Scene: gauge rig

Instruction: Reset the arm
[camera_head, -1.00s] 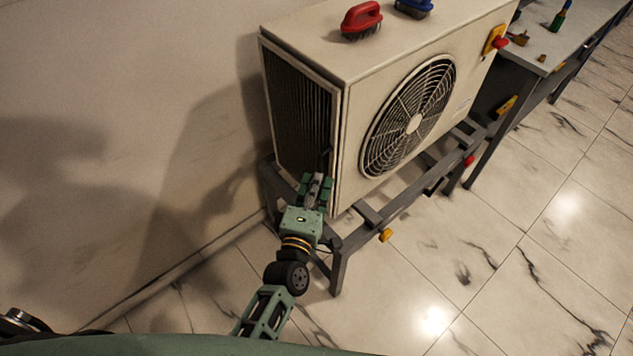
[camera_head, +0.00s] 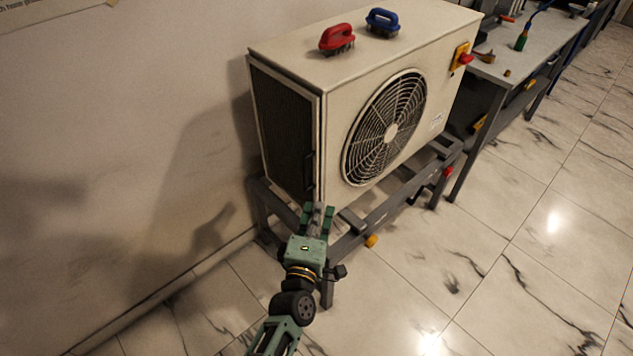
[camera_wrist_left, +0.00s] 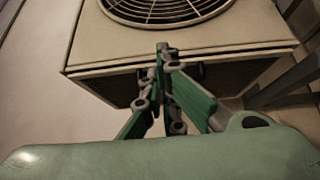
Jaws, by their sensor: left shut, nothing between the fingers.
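My left gripper (camera_head: 318,212) is green and shut with nothing in it. In the head view it is in front of the lower corner of the beige outdoor fan unit (camera_head: 345,120), below the dark finned side panel (camera_head: 285,130). In the left wrist view the gripper (camera_wrist_left: 163,60) points at the fan unit (camera_wrist_left: 200,58), with the round fan grille (camera_wrist_left: 165,8) beyond it. I cannot tell whether the fingertips touch the unit. My right gripper is not in view.
A red brush (camera_head: 337,39) and a blue brush (camera_head: 382,22) sit on top of the unit. A grey metal stand (camera_head: 400,188) holds the unit. A workbench (camera_head: 515,60) with tools stands at the right. The marble floor at the right is clear.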

